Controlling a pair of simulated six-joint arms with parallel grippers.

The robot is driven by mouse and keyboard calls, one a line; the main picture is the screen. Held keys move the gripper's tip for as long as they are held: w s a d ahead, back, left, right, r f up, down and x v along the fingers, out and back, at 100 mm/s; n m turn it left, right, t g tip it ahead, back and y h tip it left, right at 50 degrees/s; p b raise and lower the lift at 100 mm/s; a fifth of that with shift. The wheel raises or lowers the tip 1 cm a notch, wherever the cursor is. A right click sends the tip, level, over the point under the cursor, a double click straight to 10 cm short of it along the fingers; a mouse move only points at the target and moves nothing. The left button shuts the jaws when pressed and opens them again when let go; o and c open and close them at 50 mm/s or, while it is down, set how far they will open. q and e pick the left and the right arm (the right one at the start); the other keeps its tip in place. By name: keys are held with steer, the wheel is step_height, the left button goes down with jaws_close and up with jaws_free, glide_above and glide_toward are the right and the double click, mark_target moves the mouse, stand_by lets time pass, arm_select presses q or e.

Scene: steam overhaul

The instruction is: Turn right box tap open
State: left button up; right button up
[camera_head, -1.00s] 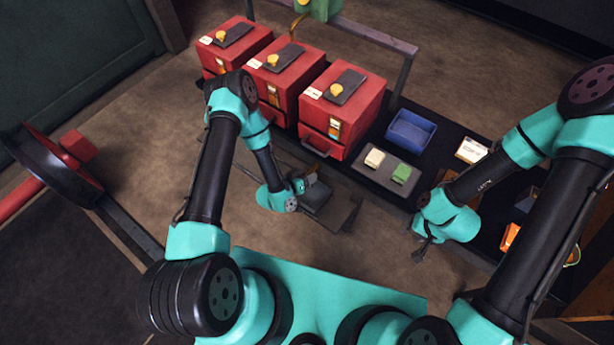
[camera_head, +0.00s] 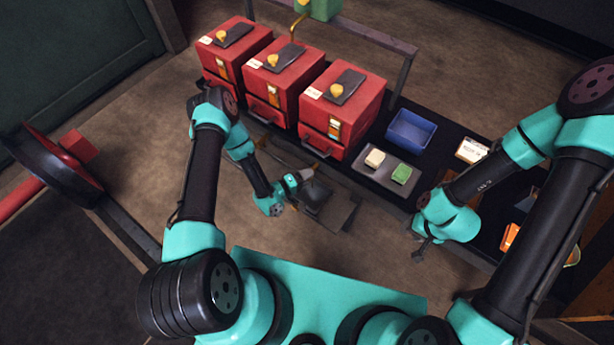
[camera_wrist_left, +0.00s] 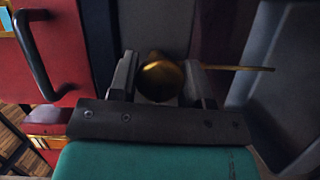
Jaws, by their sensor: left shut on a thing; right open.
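Three red boxes stand in a row in the head view; the right box (camera_head: 345,110) has a yellow knob (camera_head: 338,90) and a dark plate on top and a brass fitting (camera_head: 335,129) on its front. My left gripper (camera_head: 305,175) is low in front of the boxes, its tips hard to make out there. In the left wrist view it (camera_wrist_left: 160,84) is shut on a round brass piece (camera_wrist_left: 162,76) with a thin rod to the right. I cannot tell whether this is the tap. My right gripper (camera_head: 418,250) is open and empty, low right of centre.
Drawer handles (camera_head: 318,146) stick out from the box fronts. A grey plate (camera_head: 377,182) with cream and green blocks and a blue tray (camera_head: 411,131) lie to the right. A dark structure (camera_head: 328,203) is beneath my left gripper.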

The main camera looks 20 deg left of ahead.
arm_select(q)
steer(key=shift+n+h, duration=0.3)
steer(key=shift+n, duration=0.3)
steer(key=o, duration=0.9)
steer(key=v, duration=1.7)
steer(key=shift+s+f, duration=0.2)
steer(key=shift+w+a, duration=0.1)
